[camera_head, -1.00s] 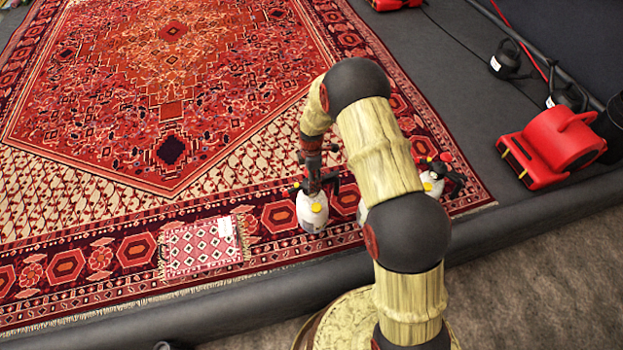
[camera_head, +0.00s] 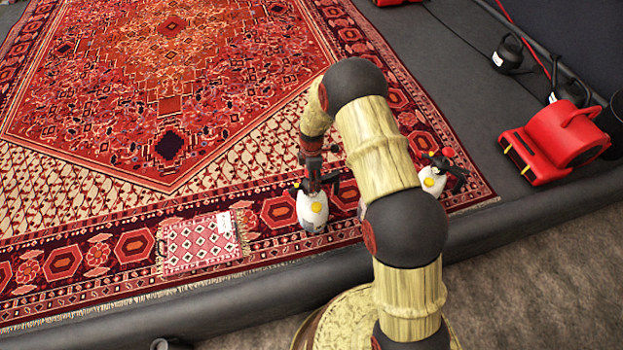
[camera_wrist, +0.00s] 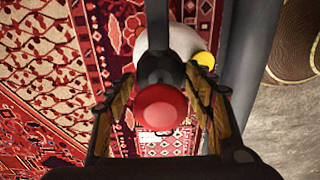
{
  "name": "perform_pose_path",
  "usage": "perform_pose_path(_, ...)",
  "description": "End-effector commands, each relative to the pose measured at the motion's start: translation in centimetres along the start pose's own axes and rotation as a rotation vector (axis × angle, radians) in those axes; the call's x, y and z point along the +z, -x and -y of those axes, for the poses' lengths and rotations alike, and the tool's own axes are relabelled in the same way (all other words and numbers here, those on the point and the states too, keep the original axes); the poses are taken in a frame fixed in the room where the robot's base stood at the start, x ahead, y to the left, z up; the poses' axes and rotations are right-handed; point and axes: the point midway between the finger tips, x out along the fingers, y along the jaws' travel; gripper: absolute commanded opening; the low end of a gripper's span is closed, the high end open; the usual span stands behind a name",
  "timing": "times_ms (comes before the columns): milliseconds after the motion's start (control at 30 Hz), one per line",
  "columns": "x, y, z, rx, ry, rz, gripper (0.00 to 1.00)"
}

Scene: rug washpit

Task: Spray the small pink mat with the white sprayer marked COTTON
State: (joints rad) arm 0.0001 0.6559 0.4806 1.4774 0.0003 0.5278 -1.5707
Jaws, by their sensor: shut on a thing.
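My gripper (camera_head: 318,183) is shut on the top of a white sprayer (camera_head: 312,212) with a yellow spot, right of the small pink mat. The wrist view shows its black head and red knob (camera_wrist: 160,107) between my fingers, with the white body (camera_wrist: 192,36) beyond. No COTTON marking is readable, and I cannot tell if the sprayer touches the rug. The small pink mat (camera_head: 185,247) lies flat on the rug's front border, with a white label at its right edge. It also shows in the wrist view (camera_wrist: 163,146), partly hidden behind the sprayer's head.
A second white sprayer (camera_head: 432,182) with a black and red top stands to the right, behind my arm. The large red rug (camera_head: 90,110) is otherwise largely clear.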

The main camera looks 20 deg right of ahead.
Motion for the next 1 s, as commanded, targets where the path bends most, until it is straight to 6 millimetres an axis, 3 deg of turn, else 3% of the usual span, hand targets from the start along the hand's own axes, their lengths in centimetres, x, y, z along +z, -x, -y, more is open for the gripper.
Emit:
perform_pose_path(733, 0.0, -0.9, -0.2, 0.003, 0.000, 0.000, 0.00)
perform_pose_path(767, 0.0, -0.9, -0.2, 0.004, 0.000, 0.000, 0.55)
perform_pose_path(1000, 0.0, -0.9, -0.1, 0.002, 0.000, 0.000, 0.68)
